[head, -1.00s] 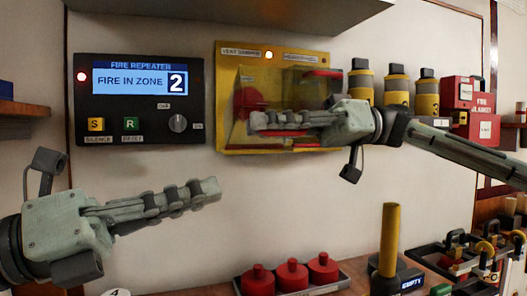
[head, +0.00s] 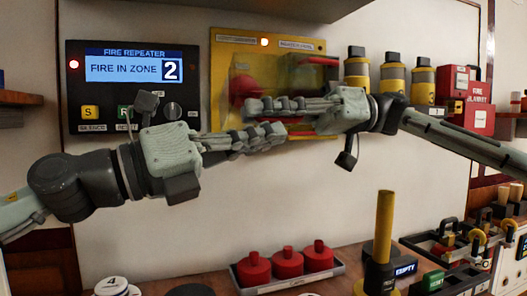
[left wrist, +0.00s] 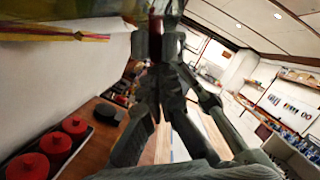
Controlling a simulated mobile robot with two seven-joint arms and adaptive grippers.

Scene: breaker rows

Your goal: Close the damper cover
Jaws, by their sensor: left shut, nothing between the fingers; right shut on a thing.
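The yellow vent damper box (head: 222,90) is on the wall in the head view, with a clear damper cover (head: 272,72) on its front. Red parts show behind the cover. My right gripper (head: 250,108) reaches in from the right across the front of the box. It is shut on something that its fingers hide. My left gripper (head: 284,135) reaches in from the left, shut and empty, just below the right gripper's fingers at the box's lower edge. I cannot tell whether it touches the box or the other gripper. The cover's exact angle is unclear.
A fire repeater panel (head: 135,70) is left of the box. Yellow-banded cylinders (head: 392,80) and a red fire blanket case (head: 478,108) are to the right. Below are a tray of red knobbed pieces (head: 288,264) and an upright yellow tube (head: 384,225).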

